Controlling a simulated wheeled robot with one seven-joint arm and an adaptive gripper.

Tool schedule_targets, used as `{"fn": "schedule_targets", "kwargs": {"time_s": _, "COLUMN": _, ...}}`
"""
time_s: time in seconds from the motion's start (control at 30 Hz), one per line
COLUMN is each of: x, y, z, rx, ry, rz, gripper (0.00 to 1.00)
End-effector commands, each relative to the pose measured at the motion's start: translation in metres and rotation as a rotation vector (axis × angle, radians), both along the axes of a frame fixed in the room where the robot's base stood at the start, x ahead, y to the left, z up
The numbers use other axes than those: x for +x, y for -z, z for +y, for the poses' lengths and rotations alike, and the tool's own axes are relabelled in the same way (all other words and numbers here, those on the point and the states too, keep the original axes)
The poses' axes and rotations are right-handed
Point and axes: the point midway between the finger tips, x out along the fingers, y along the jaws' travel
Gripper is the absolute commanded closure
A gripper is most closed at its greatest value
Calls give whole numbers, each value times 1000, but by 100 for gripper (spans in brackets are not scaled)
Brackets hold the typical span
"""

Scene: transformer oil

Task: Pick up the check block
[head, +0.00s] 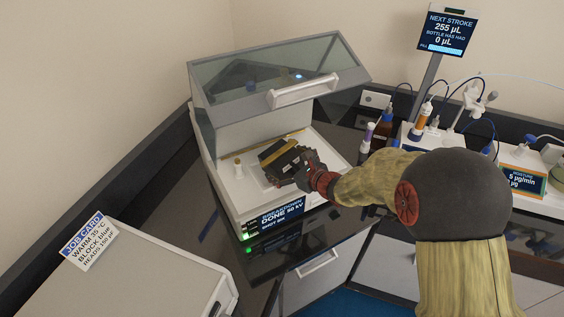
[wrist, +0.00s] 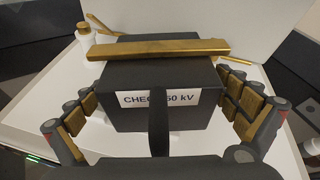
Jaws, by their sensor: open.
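The check block (wrist: 190,75) is a dark block with a white label reading "CHEC… 50 kV", partly covered by a dark bar of my gripper. A brass bar lies across its top. In the head view the check block (head: 274,152) sits inside the open breakdown tester (head: 227,186). My gripper (wrist: 165,110) is open, with one finger on each side of the block in the wrist view. Gaps show between the fingers and the block sides. In the head view my gripper (head: 298,168) reaches in over the tester's front edge and hides part of the block.
The tester's clear lid (head: 270,75) is raised above the block. A job card (head: 88,242) stands on a grey case at front left. Bottles and instruments, including a syringe stand (head: 425,115), stand to the right.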

Motion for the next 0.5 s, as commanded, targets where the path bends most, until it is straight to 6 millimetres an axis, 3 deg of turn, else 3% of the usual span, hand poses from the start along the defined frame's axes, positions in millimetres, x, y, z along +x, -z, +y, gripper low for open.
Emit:
{"fn": "schedule_targets", "kwargs": {"time_s": 0.37, "x": 11, "y": 6, "z": 9, "rx": -1, "ry": 0, "rz": -1, "gripper": 0}}
{"fn": "schedule_targets", "kwargs": {"time_s": 0.5, "x": 11, "y": 6, "z": 9, "rx": -1, "ry": 0, "rz": -1, "gripper": 6}}
